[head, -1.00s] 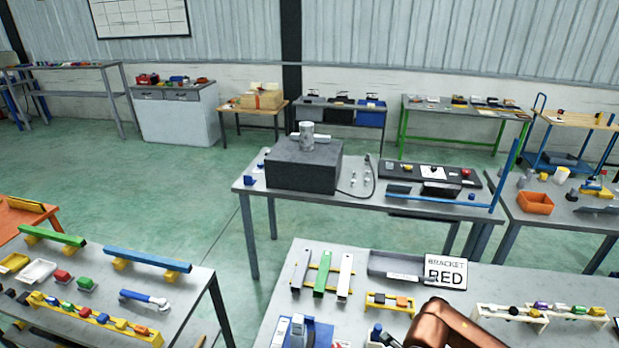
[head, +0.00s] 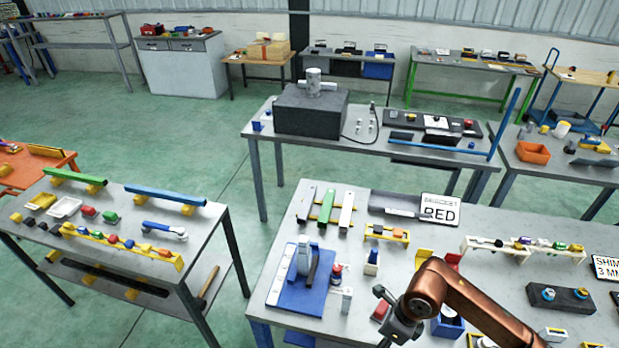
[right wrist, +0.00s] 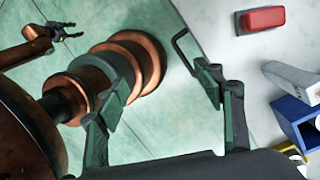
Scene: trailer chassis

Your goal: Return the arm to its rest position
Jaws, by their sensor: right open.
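My right arm, copper coloured, comes into the head view from the lower right.
Near the right gripper are a red block (right wrist: 263,19), a blue bin (right wrist: 300,122) and a blue fixture (head: 300,285). A side table (head: 110,235) is at left, with open floor between.

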